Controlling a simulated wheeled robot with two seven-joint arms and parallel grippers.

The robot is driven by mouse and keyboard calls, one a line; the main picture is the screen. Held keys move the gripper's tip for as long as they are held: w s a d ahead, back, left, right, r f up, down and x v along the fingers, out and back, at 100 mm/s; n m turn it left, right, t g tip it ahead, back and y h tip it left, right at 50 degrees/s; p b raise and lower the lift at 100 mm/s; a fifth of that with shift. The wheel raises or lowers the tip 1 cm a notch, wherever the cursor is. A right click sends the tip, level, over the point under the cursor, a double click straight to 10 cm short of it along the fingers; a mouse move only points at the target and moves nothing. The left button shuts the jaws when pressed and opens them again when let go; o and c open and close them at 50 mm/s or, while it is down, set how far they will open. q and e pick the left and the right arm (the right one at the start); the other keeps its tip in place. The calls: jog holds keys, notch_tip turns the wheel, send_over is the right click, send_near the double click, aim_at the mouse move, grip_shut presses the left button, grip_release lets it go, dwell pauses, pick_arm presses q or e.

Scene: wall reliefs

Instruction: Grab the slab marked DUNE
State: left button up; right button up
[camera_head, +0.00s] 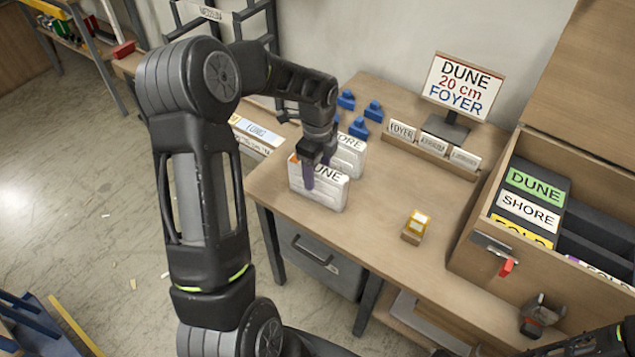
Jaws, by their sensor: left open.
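The white slab marked DUNE (330,192) stands upright on the wooden table near its front left edge. My left gripper (311,170) is open over the slab's top edge, with one finger in front of its face, covering part of the lettering. The other finger is hidden, and I cannot tell whether the fingers touch the slab. A second white slab (351,146) stands just behind it, its marking partly hidden.
A sign (463,87) reading DUNE, 20 cm, FOYER stands at the back. A rack of label cards (430,148), several blue pieces (358,128) and a small yellow block (417,222) are on the table. An open case (478,225) with dark labelled slots stands at the right. The table's middle is clear.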

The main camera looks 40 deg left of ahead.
pick_arm(q)
grip_shut()
dwell(0.7)
dwell(0.7)
